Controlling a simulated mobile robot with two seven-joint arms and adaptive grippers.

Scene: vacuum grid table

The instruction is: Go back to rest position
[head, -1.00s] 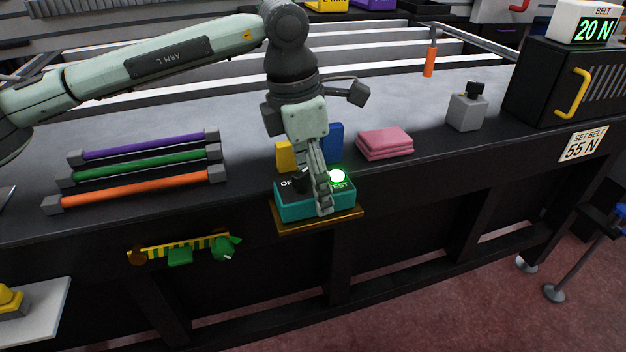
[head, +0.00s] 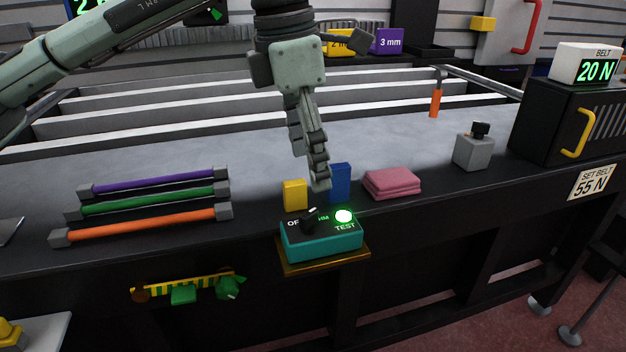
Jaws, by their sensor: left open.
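My left gripper (head: 318,180) hangs above the table's front edge, fingers pointing down, in front of a blue block (head: 341,183). It is open, with nothing seen between its fingers. Below it, apart from it, a teal tester box (head: 325,246) sits on a small brass shelf (head: 345,264) at the table front. My right gripper is not in view.
A yellow block (head: 295,195) stands left of the blue one, pink folded cloths (head: 391,184) to the right. Purple, green and orange rods (head: 150,222) lie at left.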

